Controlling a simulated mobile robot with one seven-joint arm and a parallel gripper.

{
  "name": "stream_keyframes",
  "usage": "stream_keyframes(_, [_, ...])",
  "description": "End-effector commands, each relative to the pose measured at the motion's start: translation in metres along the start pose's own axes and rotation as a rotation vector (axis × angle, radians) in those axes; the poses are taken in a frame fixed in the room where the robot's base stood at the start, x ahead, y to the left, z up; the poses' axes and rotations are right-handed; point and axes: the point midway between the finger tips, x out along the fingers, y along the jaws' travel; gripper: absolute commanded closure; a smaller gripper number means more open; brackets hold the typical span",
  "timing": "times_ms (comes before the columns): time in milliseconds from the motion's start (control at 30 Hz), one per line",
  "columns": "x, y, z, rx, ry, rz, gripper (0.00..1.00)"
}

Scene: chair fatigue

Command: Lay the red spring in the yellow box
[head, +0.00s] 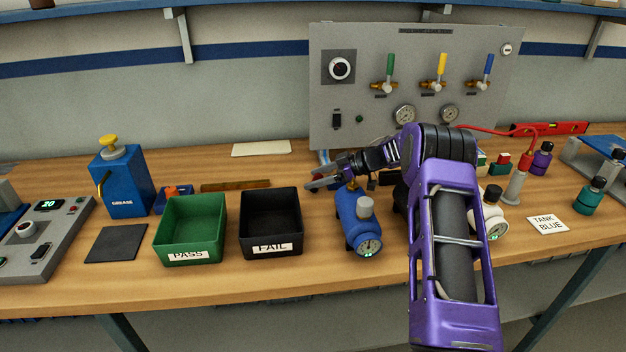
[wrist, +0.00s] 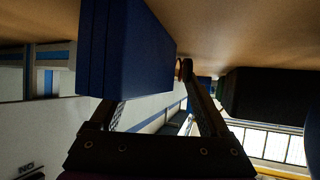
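I see neither a red spring nor a yellow box for certain in either view. My gripper (head: 322,181) points left in the head view, above the table between the black FAIL bin and the blue gauge unit. Its fingers stand apart in the wrist view (wrist: 155,85), and I see nothing held between them. There, a large blue block shape (wrist: 125,50) covers the tip of the left finger. A small copper-coloured thing (wrist: 180,69) shows by the right fingertip, too small to identify.
A green PASS bin (head: 190,243) and a black FAIL bin (head: 270,238) stand left of my gripper. A blue GREASE can (head: 124,185) is farther left. A blue gauge unit (head: 355,225) stands close below my arm. A valve panel (head: 350,110) rises behind.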

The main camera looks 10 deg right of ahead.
Motion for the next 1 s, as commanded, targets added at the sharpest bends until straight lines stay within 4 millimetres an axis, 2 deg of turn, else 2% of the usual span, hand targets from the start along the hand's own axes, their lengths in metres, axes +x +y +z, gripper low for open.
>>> stream_keyframes(33, [-0.011,0.001,-0.001,-0.001,-0.001,0.004,0.21])
stream_keyframes(200, [-0.040,0.001,-0.001,0.000,0.000,0.003,0.21])
stream_keyframes(400, [-0.059,0.000,-0.001,-0.001,0.001,0.001,0.21])
stream_keyframes(1000, [-0.062,0.000,-0.001,0.000,0.001,0.000,0.21])
